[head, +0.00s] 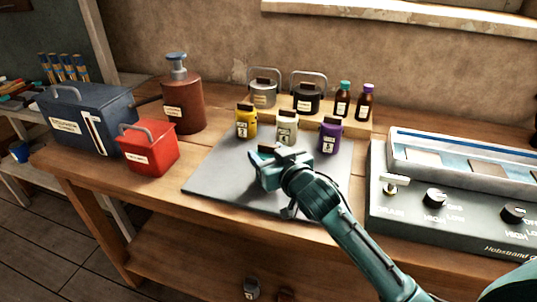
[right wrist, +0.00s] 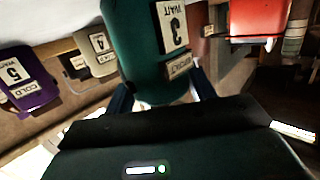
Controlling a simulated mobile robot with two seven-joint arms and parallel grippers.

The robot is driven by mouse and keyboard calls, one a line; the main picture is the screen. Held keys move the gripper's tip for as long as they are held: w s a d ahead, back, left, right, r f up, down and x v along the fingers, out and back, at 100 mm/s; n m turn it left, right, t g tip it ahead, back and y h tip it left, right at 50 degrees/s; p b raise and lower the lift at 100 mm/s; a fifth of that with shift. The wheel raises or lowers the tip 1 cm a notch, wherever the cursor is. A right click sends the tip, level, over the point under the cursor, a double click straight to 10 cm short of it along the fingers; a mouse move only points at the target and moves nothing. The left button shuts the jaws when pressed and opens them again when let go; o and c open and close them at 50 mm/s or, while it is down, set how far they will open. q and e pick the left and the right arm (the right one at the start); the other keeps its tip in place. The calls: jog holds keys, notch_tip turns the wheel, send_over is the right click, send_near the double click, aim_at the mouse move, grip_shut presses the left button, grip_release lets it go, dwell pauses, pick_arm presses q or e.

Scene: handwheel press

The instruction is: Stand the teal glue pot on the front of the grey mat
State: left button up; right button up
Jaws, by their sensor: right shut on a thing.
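The teal glue pot (right wrist: 143,55) fills the top middle of the right wrist view, with a pale label reading 3 WAIT. My right gripper (head: 270,168) is shut on it, its dark fingers on either side. In the head view the gripper and pot are both teal and overlap, so the pot is mostly hidden, with a brown top just showing. They are over the grey mat (head: 215,170), in its middle to front part. I cannot tell whether the pot's base touches the mat. My left gripper is not in view.
Yellow (head: 246,124), white (head: 287,129) and purple (head: 329,138) pots stand along the mat's back. A red box (head: 148,150) is left of the mat, and a grey control unit (head: 420,205) is right. The mat's left part is bare.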

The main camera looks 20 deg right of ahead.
jog(key=shift+r, duration=0.2)
jog(key=shift+f, duration=0.15)
jog(key=o, duration=1.6)
jog(key=shift+f, duration=0.1)
jog(key=v, duration=1.2)
jog(key=shift+r, duration=0.2)
